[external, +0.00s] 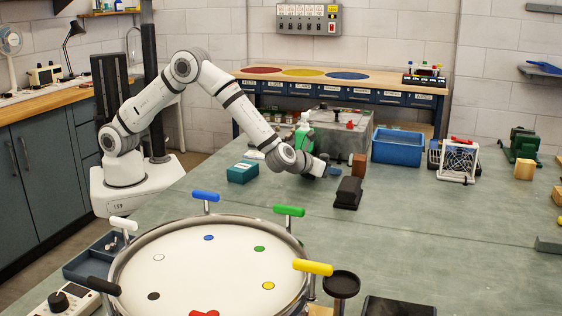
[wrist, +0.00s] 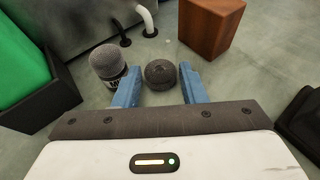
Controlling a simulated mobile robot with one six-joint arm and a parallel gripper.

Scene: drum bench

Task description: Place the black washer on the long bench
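My gripper (external: 331,171) is low over the green work surface (external: 420,225) in the external view, its blue fingers pointing right. In the wrist view the two blue fingers of my gripper (wrist: 158,78) are apart. A small dark round piece (wrist: 160,73) sits between and just beyond the fingertips, with no clear contact. I cannot tell whether it is the black washer. It is hidden by my gripper in the external view. The long bench is not certain; a wooden-topped bench (external: 390,87) with blue labelled drawers and coloured discs stands at the back.
A grey-headed jar (wrist: 108,63) stands just left of the fingers. A brown block (wrist: 208,27) is beyond on the right, and a grey box (wrist: 75,25) on the left. A black block (external: 348,192), a blue bin (external: 397,147) and a large drum (external: 205,265) are around my gripper.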

